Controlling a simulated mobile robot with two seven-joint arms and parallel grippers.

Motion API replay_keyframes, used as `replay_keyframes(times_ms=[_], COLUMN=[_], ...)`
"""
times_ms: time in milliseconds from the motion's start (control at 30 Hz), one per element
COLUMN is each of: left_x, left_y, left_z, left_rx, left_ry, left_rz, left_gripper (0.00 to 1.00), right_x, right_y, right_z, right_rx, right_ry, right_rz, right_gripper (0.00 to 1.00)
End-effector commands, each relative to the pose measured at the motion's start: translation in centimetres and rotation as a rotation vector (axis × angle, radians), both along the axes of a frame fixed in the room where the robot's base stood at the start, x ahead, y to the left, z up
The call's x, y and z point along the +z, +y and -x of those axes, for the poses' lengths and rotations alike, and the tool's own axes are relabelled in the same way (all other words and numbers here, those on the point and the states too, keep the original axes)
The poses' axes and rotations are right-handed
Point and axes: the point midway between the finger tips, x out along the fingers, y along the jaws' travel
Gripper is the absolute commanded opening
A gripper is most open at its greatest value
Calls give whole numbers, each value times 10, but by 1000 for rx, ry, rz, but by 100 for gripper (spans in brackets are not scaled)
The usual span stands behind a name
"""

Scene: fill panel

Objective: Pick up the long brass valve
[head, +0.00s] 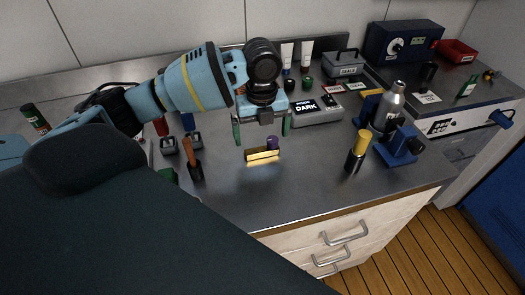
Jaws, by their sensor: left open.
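A long gold brass piece (262,155), which looks like the brass valve, lies on the grey metal worktop (290,190). A small purple knob (272,142) shows at its back right; I cannot tell whether it is joined to it. My left gripper (262,128) is open, with its two green fingers spread left and right. It appears above and slightly behind the brass piece, with nothing visible between the fingers. My right gripper is not in view.
A black-and-yellow cylinder (355,155), a blue stand (402,147) and a silver bottle (389,108) stand to the right. A "DARK" box (316,109) is behind. A brown-handled tool (191,160) stands left. The worktop's front middle is clear.

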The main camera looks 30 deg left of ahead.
Motion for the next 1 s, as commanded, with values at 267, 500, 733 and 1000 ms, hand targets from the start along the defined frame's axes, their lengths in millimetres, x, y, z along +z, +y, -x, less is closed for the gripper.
replay_keyframes(times_ms=[267, 500, 733, 1000], left_x=[-32, -51, -51, -51], left_y=[0, -1, -1, -1], left_z=[1, 1, 0, 0], left_rx=[1, 0, 0, 0], left_ry=[2, -1, -1, -1], left_rz=[-1, 1, 0, 0], left_gripper=[100, 100, 97, 62], right_x=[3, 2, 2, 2], right_y=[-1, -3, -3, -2], right_z=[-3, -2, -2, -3], right_rx=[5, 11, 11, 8], right_ry=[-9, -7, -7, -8], right_rz=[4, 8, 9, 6], right_gripper=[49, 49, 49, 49])
